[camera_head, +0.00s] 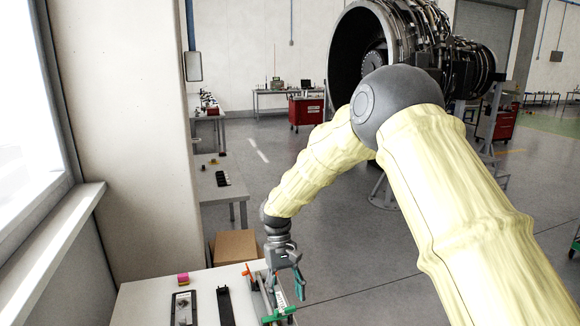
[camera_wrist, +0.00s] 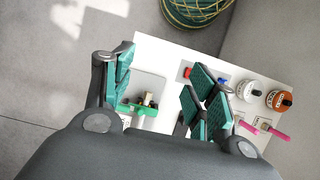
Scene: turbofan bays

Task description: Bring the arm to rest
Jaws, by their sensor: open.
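My arm wears a pale yellow sleeve and bends at a grey joint in the head view. It reaches down to my gripper (camera_head: 287,276), which is at the right end of a white table (camera_head: 145,300). In the wrist view my gripper (camera_wrist: 162,88) shows two teal-padded fingers spread wide apart, with nothing held between them. Below the fingers a green fixture (camera_wrist: 137,108) with a small metal part lies on a grey plate (camera_wrist: 150,86). The head view does not show whether the gripper touches anything.
A cardboard box (camera_head: 235,245) is behind; open floor lies right.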

